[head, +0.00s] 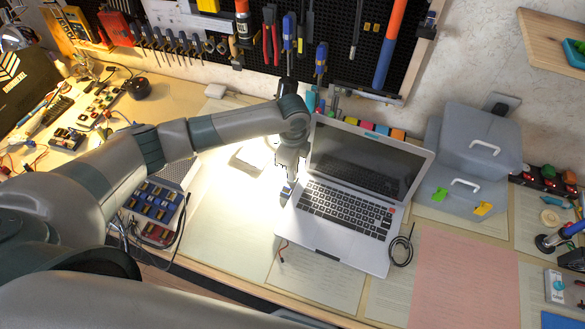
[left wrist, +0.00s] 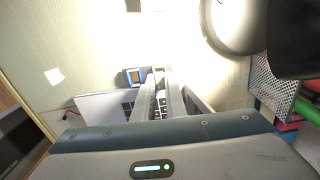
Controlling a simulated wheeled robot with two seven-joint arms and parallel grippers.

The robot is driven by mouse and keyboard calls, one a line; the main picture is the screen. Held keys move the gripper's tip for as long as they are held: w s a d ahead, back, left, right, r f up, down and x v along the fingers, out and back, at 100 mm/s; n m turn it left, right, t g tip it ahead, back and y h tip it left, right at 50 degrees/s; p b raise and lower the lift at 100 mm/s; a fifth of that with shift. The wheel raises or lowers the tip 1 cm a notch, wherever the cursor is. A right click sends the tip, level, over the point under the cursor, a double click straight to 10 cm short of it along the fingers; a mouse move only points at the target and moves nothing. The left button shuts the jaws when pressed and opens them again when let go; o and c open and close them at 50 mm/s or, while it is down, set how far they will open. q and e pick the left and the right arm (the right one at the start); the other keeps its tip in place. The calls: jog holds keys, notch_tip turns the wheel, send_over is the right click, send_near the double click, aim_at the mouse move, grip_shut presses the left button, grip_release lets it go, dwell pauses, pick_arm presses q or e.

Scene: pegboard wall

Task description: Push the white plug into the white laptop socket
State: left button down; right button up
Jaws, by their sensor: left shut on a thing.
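The open silver laptop (head: 334,243) stands on the table, and its left edge is beside my left gripper (head: 287,192). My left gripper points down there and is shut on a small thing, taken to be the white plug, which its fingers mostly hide. In the left wrist view the gripper (left wrist: 157,88) shows in the middle, with part of the laptop (left wrist: 100,104) at its left. The white laptop socket cannot be made out; whether the plug touches it cannot be told. My right gripper is not in view.
A black cable (head: 401,250) lies right of the laptop. Grey toolboxes (head: 470,150) stand behind it at the right. A tray of blue parts (head: 155,205) is at the left. A pink sheet (head: 465,280) lies flat at the front right. Tools hang on the pegboard (head: 343,45).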

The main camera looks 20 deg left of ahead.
pick_arm(q)
jog(key=shift+f, duration=0.55)
jog(key=c, duration=1.7)
grip_release()
jog(key=shift+r, duration=0.15)
jog(key=shift+r+p, duration=2.35)
jog(key=shift+p, duration=0.05)
